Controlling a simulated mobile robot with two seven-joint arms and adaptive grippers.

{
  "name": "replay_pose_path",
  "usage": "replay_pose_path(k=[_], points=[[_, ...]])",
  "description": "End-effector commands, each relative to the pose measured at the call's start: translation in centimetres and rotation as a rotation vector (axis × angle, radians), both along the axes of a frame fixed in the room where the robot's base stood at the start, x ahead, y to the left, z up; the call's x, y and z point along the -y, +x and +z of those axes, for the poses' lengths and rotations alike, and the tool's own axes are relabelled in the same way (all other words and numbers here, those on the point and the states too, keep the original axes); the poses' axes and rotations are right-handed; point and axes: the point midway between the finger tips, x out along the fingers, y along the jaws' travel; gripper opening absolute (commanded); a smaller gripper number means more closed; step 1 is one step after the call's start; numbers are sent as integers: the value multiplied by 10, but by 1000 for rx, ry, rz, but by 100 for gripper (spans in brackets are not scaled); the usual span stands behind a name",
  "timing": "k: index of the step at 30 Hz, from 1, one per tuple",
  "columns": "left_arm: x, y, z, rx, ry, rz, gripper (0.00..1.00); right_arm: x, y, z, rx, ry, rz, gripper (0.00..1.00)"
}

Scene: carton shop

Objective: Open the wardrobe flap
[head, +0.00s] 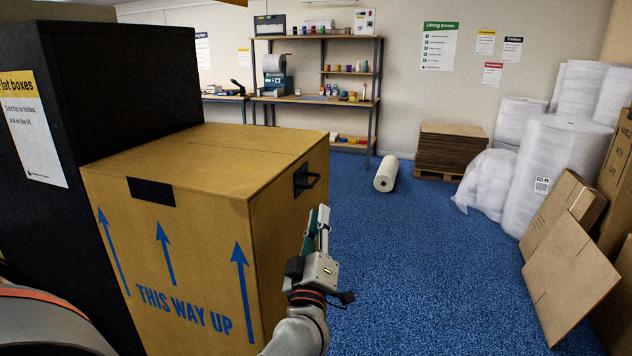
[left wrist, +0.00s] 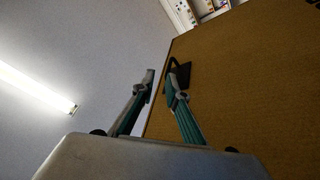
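The wardrobe carton (head: 190,240) is a large brown box with blue arrows and "THIS WAY UP" on its front. Its top (head: 205,155) looks flat and closed. A black patch (head: 152,191) sits at the front's upper edge. A black handle (head: 306,179) stands out from the right side face; it also shows in the left wrist view (left wrist: 181,74). My left gripper (head: 319,222) is beside that face, below and in front of the handle. In the left wrist view its fingers (left wrist: 160,72) are apart, with nothing held. One fingertip overlaps the handle; contact cannot be told. My right gripper is not in view.
A black cabinet (head: 120,80) stands against the carton's left and rear. Blue floor (head: 400,270) is clear right of the carton. A white roll (head: 386,174) lies farther back. Flat cartons (head: 573,270) and wrapped rolls (head: 560,170) line the right. Shelving (head: 318,101) stands at the back.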

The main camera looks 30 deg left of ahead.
Motion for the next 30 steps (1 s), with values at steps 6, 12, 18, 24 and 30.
replay_pose_path(k=[6, 12, 18, 24, 30], points=[[-30, 26, 23, -52, -229, 45, 14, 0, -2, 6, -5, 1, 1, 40], [-36, 38, 24, -82, -281, 45, 14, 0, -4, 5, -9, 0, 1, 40], [-51, 62, 30, -82, -279, 45, 14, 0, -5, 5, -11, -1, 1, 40], [-65, 85, 35, -82, -281, 45, 14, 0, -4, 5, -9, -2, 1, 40], [-73, 96, 37, -83, -280, 45, 14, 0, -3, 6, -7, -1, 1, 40]])
